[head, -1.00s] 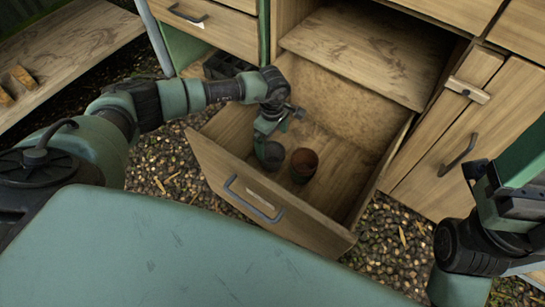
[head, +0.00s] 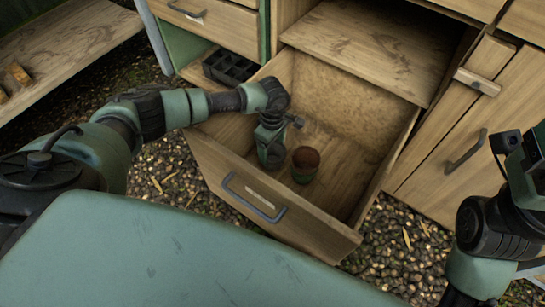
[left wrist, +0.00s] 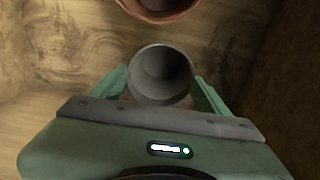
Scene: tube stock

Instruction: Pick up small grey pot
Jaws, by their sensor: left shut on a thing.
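The small grey pot (left wrist: 160,76) is between the two green fingers of my left gripper (left wrist: 160,92) in the left wrist view. The fingers are shut on its sides, and its open top faces the camera. In the head view my left gripper (head: 270,157) reaches down into an open wooden drawer (head: 200,160), and the hand largely hides the pot there. I cannot tell whether the pot touches the drawer floor. At the right edge of the head view only my right arm shows; its fingers are outside the picture.
A reddish-brown pot (head: 305,163) stands close to the right of the gripper in the drawer; its rim also shows in the left wrist view (left wrist: 158,12). The drawer front has a grey handle (head: 252,200). A dark compartment tray (head: 228,68) lies behind my left arm.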

